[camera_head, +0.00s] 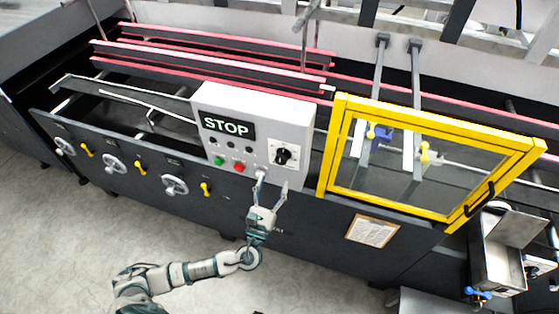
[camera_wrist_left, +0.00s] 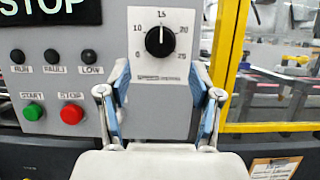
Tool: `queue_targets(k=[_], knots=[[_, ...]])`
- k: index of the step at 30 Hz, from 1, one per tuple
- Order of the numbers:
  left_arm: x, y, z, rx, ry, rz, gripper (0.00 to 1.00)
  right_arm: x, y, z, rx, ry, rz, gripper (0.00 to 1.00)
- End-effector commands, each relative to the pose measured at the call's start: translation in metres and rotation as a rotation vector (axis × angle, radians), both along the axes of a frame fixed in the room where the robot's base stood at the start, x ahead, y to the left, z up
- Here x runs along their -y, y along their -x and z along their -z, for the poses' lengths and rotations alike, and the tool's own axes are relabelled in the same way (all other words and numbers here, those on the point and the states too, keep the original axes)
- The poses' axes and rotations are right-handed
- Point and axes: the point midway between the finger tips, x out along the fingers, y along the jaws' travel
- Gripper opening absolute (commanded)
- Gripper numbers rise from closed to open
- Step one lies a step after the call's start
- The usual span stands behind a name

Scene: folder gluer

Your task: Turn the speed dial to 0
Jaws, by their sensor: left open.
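The speed dial (camera_head: 283,154) is a black round knob on a white plate at the right of the grey control box (camera_head: 302,116). In the left wrist view the dial (camera_wrist_left: 159,42) has its white pointer line straight up, at about 15 on the printed scale. My left gripper (camera_head: 272,185) is open and empty, just below the dial in the head view. In the wrist view its two fingers (camera_wrist_left: 160,85) stand apart below the dial, not touching it. My right gripper is not in view.
The box carries a STOP sign (camera_head: 226,126), a green start button (camera_head: 218,160) and a red stop button (camera_head: 239,168) left of the dial. A yellow-framed guard door (camera_head: 327,150) stands close to the right. Handwheels (camera_head: 174,185) line the dark front panel at left.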

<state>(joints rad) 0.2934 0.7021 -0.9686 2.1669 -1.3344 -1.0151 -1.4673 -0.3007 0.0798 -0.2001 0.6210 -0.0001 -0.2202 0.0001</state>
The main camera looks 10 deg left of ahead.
Motion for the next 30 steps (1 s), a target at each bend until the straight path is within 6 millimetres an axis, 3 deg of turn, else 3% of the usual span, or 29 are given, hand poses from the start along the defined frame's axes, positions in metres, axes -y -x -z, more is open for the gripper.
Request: queue_targets(k=[3, 9, 22, 30], knots=[[0.002, -0.026, -0.014, 0.004, 0.000, -0.001, 0.64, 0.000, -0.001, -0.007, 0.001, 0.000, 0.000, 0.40], [0.004, -0.054, -0.023, 0.000, -0.001, -0.001, 0.64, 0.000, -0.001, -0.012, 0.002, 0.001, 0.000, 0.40], [0.005, -0.064, -0.026, -0.002, 0.001, -0.001, 0.64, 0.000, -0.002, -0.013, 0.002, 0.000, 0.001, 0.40], [0.005, -0.064, -0.026, -0.001, 0.001, -0.001, 0.04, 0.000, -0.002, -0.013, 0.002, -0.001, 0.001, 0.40]])
